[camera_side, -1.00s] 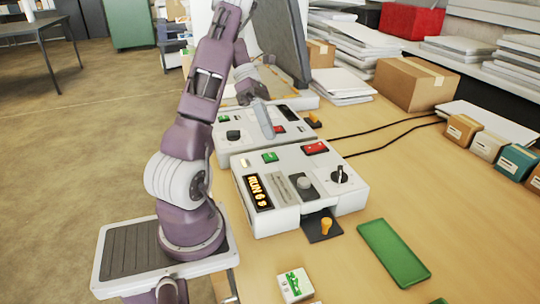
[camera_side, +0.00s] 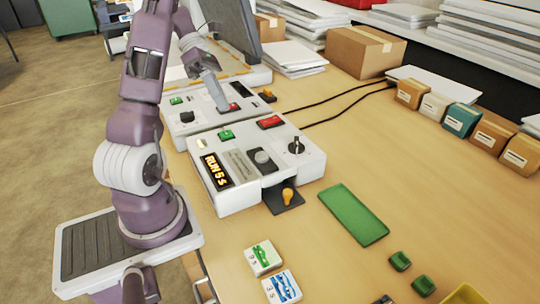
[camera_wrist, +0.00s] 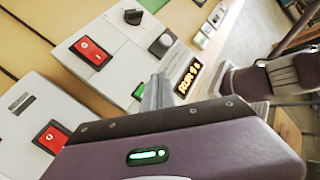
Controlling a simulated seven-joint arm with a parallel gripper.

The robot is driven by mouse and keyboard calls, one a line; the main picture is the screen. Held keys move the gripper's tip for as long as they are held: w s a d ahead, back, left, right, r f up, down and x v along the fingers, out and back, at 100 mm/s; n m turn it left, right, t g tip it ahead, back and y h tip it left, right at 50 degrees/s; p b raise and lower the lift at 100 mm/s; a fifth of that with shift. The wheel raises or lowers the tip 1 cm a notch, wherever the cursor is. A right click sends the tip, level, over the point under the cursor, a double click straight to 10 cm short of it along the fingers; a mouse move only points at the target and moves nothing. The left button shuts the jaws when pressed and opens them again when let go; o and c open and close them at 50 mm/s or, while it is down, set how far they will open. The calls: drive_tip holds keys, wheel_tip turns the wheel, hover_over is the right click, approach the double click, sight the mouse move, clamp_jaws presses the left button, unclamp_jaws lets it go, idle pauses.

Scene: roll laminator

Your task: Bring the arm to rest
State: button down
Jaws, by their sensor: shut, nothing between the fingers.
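My gripper (camera_side: 221,103) is shut and empty. In the side view its grey fingers point down over the gap between the rear control box (camera_side: 180,128) and the front one (camera_side: 225,195); whether they touch anything is unclear. In the wrist view the shut fingers (camera_wrist: 157,92) appear in front of the front box.
A black plate with a yellow knob (camera_side: 288,196) sticks out of the front box. A green tray (camera_side: 353,214) lies on the table, with two white-sided cards (camera_side: 262,258) nearby. A monitor (camera_side: 236,27) stands behind. Cartons and paper stacks line the back.

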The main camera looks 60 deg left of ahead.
drive_tip(key=d+r+m+g+y, duration=0.2)
drive_tip(key=d+r+m+y, duration=0.35)
drive_tip(key=d+m, duration=0.7)
drive_tip(key=s+d+r+m+t+y, duration=0.2)
drive_tip(key=s+d+m+t, duration=0.3)
drive_tip(key=d+m, duration=0.8)
drive_tip(key=s+m+y, duration=0.1)
drive_tip(key=s+m, duration=0.1)
drive_tip(key=m, duration=0.2)
drive_tip(key=shift+s+t, duration=0.35)
drive_tip(key=shift+t, duration=0.05)
